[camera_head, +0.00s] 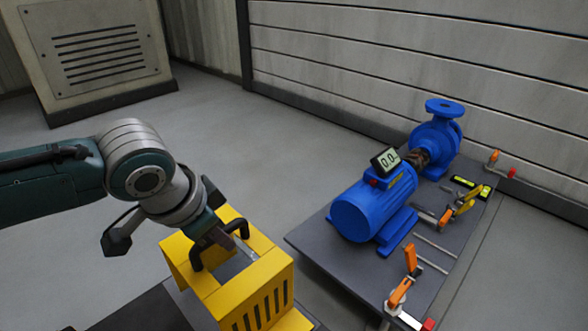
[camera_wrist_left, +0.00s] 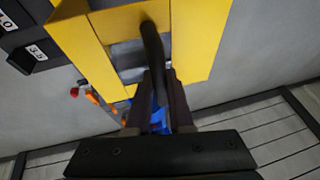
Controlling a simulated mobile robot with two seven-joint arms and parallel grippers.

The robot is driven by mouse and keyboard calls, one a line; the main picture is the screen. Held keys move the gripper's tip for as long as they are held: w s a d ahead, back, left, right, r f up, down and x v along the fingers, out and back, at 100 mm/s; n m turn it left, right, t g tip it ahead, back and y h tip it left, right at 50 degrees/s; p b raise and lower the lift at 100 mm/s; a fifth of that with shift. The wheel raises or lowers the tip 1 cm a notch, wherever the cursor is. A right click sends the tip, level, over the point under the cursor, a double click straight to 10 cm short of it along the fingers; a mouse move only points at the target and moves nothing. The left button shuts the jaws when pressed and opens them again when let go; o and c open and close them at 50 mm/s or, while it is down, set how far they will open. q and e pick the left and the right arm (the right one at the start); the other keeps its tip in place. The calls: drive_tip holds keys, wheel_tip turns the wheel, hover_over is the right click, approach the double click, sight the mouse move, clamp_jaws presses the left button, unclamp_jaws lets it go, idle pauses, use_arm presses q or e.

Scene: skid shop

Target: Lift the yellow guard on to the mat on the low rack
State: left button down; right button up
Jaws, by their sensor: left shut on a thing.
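The yellow guard (camera_head: 247,290), a box-like cover with slots in its side and a black arched handle (camera_head: 243,228), is at the bottom centre of the head view. My left gripper (camera_head: 218,236) is shut on the handle from above. In the left wrist view the handle (camera_wrist_left: 152,45) runs between the fingers (camera_wrist_left: 153,92), with the yellow guard (camera_wrist_left: 80,38) around it. A dark flat surface (camera_head: 145,312) shows beside and below the guard; I cannot tell whether it is the mat or rack, or whether the guard touches it. My right gripper is out of view.
A blue motor and pump (camera_head: 372,205) stand on a grey skid plate (camera_head: 325,240) to the right, with orange-handled clamps (camera_head: 402,290) and a yellow tool (camera_head: 468,200). A vented cabinet (camera_head: 95,60) stands back left. The floor between (camera_head: 265,140) is clear.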

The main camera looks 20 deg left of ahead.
use_arm(q)
drive_tip(key=shift+w+d+f, duration=0.1)
drive_tip(key=shift+f, duration=0.25)
idle(0.3)
drive_tip(key=shift+c, duration=1.2)
unclamp_jaws()
wheel_tip(320, 180, up, 8)
drive_tip(key=p, duration=0.9)
